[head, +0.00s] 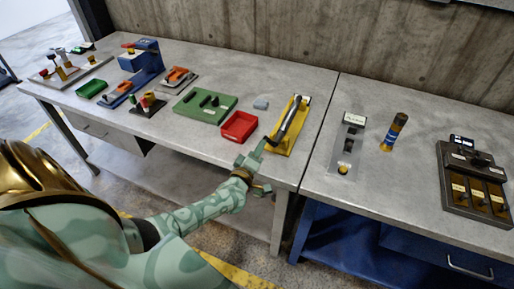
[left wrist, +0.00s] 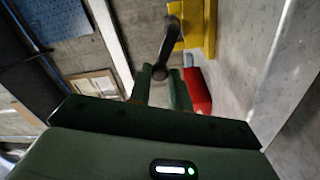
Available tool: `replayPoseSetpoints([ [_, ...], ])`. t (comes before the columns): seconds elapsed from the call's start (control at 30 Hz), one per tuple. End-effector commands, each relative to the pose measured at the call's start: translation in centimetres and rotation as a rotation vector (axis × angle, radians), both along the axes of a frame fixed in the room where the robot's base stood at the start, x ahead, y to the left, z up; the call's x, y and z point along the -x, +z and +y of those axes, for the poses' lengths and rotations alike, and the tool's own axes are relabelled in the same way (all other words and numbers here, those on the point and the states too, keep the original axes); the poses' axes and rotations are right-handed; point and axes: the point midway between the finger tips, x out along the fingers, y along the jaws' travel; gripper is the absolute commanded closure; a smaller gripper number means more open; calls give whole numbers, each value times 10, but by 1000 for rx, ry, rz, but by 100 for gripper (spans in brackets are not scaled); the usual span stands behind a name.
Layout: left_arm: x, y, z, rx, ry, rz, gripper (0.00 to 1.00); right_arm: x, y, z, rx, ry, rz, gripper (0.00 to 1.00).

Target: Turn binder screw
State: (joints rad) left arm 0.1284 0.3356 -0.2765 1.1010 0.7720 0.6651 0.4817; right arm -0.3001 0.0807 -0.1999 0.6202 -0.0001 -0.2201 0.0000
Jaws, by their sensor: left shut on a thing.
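A yellow fixture (head: 282,149) stands near the front edge of the left bench, close to the seam between the benches. A long dark handle (head: 290,118) runs along it, tilted, with its near end toward me. My left gripper (head: 266,146) is shut on the near end of this handle. In the left wrist view the handle (left wrist: 171,38) comes down from the yellow fixture (left wrist: 192,30) to between the fingers of my left gripper (left wrist: 161,80). No separate screw can be told apart from the handle. My right gripper is not in view.
A green board (head: 206,105) stands further left. A grey plate (head: 347,145) and an upright yellow-and-dark cylinder (head: 394,132) stand on the right bench. A concrete wall closes the back.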

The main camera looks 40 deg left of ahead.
Motion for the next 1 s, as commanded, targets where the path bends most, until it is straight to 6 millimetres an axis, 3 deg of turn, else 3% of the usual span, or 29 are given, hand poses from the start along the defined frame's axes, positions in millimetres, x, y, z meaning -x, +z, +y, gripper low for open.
replayPoseSetpoints([
  [0.5, -4, 17, -15, -474, -2, 112, 100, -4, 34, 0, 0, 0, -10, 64],
  [1.0, -7, 21, -30, -862, -4, 207, 100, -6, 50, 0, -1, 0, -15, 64],
])
